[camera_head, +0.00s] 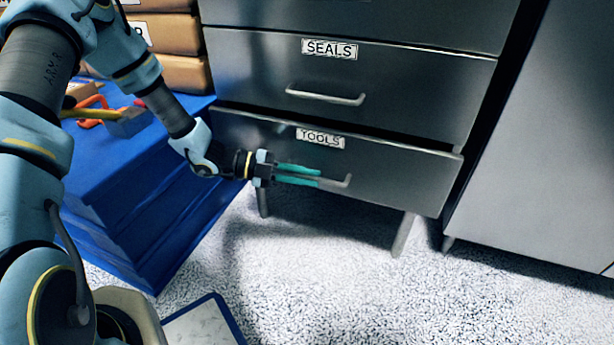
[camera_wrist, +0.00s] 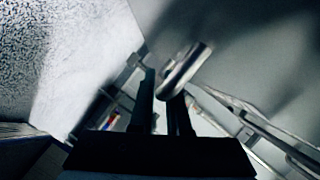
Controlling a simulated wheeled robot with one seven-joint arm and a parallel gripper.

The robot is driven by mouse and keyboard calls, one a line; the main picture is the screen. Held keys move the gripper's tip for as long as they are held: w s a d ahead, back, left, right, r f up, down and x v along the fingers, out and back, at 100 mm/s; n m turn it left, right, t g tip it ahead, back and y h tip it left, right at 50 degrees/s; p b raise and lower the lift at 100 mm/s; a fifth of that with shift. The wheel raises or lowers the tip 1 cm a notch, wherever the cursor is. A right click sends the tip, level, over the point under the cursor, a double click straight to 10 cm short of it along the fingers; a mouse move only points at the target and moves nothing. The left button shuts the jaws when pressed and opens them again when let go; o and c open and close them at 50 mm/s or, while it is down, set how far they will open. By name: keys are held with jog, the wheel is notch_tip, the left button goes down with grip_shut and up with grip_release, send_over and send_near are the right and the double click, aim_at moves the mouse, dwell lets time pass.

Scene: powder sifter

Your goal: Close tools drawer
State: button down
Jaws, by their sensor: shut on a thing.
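The tools drawer (camera_head: 398,180) is the lowest drawer of a grey metal cabinet and carries a TOOLS label (camera_head: 320,138). Its front stands slightly out from the cabinet, with a dark gap along its top edge. My gripper (camera_head: 320,177), with teal fingers, reaches in from the left and is shut on the drawer's bar handle (camera_head: 346,183). The handle's right end sticks out past the fingertips. In the wrist view the handle (camera_wrist: 184,70) passes between the dark fingers (camera_wrist: 162,95). The handle's left part is hidden by the fingers.
The SEALS drawer (camera_head: 415,95) above looks shut, with its own handle (camera_head: 325,95). A blue stepped unit (camera_head: 150,220) with tools on top stands left, close to my arm. Brown boxes (camera_head: 170,35) are behind. A grey cabinet (camera_head: 545,150) stands right. Speckled floor (camera_head: 330,290) is open in front.

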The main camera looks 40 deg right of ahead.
aim_at(311, 165)
jog(key=shift+w, duration=0.1)
jog(key=shift+w+d, duration=0.6)
jog(key=shift+d, duration=0.3)
jog(key=shift+w+d, duration=0.55)
jog(key=shift+d, duration=0.35)
jog(key=c, duration=0.9)
grip_release()
jog(key=shift+s, duration=0.1)
jog(key=p+v, duration=0.2)
jog(key=v, duration=0.9)
jog(key=shift+p, duration=0.35)
jog(key=shift+s, duration=0.1)
